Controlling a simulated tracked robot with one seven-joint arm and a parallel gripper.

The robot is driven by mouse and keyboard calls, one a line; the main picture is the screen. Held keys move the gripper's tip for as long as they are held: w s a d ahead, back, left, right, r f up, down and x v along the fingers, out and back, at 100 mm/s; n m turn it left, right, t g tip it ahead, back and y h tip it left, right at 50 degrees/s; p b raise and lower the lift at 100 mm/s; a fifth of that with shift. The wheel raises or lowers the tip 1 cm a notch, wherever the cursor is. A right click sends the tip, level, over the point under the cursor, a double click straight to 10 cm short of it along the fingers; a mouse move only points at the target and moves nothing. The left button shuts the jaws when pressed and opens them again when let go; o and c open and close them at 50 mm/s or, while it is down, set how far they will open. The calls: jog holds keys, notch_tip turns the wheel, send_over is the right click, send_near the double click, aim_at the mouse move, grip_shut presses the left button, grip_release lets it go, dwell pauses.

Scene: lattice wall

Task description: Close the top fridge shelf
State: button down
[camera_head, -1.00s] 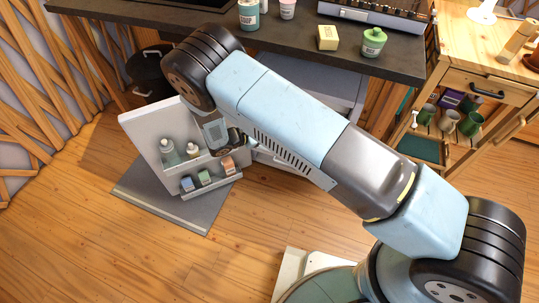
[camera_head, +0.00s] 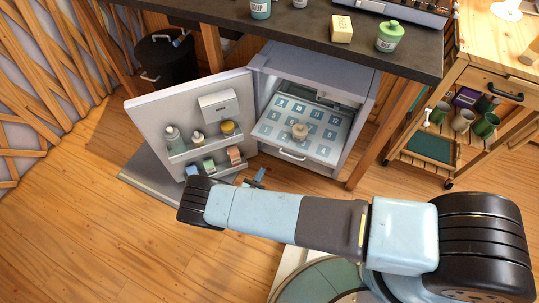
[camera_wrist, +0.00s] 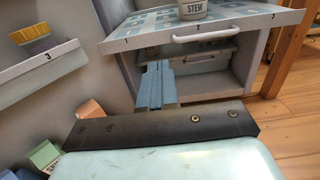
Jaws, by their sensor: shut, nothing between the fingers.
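The small fridge (camera_head: 362,110) stands under the counter with its door (camera_head: 150,118) swung open to the left. Its top shelf (camera_head: 272,138), a patterned sheet, sticks out of the front. A light handle (camera_head: 292,156) is on its front edge. A round jar (camera_head: 300,131) stands on the shelf; in the wrist view it reads STEW (camera_wrist: 193,9). The shelf handle (camera_wrist: 208,35) shows in the wrist view, above and right of my gripper (camera_wrist: 156,72). My gripper (camera_head: 258,178) is shut and empty, in front of the fridge, below the shelf's level and apart from the handle.
The open door carries bottles (camera_head: 172,136) and small boxes (camera_head: 209,166) on racks, close to my gripper's left. A table leg (camera_head: 372,155) stands right of the fridge. A trolley (camera_head: 460,125) is farther right. The wooden floor in front is clear.

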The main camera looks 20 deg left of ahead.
send_near(276, 145)
jog(key=w, duration=0.5)
jog(key=shift+d+r, duration=0.25)
jog(key=shift+d, duration=0.1)
jog(key=shift+w, duration=0.95)
